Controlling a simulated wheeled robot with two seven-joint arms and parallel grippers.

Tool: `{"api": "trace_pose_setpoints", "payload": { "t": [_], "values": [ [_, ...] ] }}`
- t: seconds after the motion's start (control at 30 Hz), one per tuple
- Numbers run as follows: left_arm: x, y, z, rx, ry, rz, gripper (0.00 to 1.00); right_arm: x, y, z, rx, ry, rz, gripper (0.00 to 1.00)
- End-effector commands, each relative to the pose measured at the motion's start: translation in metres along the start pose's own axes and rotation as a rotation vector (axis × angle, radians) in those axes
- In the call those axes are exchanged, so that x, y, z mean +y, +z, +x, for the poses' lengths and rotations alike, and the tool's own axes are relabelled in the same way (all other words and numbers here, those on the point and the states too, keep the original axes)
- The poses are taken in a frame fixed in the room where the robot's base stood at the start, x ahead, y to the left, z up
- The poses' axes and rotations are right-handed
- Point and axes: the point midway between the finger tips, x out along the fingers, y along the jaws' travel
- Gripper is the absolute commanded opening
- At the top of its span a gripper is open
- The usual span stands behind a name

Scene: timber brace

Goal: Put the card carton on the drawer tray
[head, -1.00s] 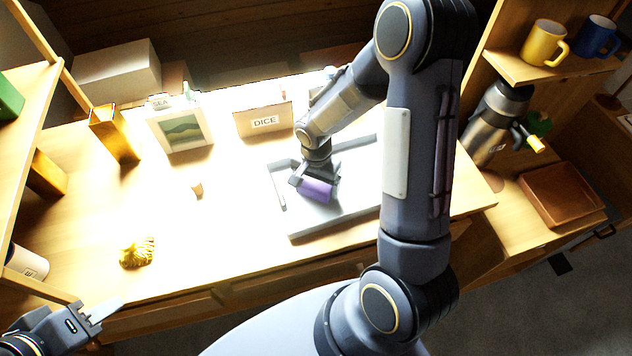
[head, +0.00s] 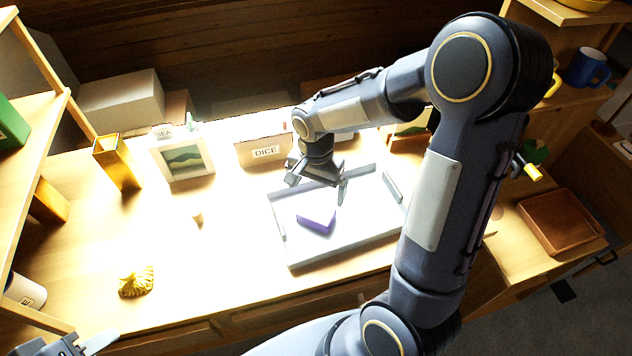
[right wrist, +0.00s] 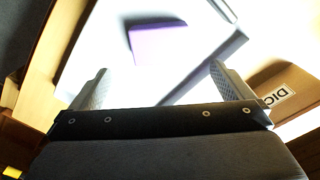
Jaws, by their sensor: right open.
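The card carton is a small purple box (head: 316,219) lying on the pale grey drawer tray (head: 345,240), left of the tray's middle. In the right wrist view the carton (right wrist: 158,45) lies beyond the fingertips, apart from them. My right gripper (head: 318,188) is open and empty, above the back part of the tray; it also shows in the right wrist view (right wrist: 160,88). My left gripper (head: 90,343) is at the lower left corner, partly cut off by the frame, far from the carton.
A box marked DICE (head: 264,151) stands behind the tray, with a framed picture (head: 184,160) and a gold holder (head: 117,162) to its left. A yellow ornament (head: 136,282) lies at the front left. The desk between ornament and tray is mostly clear.

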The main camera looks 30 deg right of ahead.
Motion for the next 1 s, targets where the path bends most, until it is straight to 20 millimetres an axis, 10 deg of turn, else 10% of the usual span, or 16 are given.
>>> {"api": "trace_pose_setpoints", "payload": {
  "t": [0.33, 0.6, 1.0],
  "values": [
    [0.0, 0.0, 0.0, 0.0, 0.0, 0.0, 0.36, 0.023, 0.015, -0.051, -0.008, -0.105, -0.108, 1.0],
    [0.0, 0.0, 0.0, 0.0, 0.0, 0.0, 0.36, 0.086, 0.08, -0.111, 0.082, -0.394, -0.478, 1.0],
    [0.0, 0.0, 0.0, 0.0, 0.0, 0.0, 0.36, 0.116, 0.132, -0.121, 0.258, -0.556, -0.774, 1.0]
  ]
}}
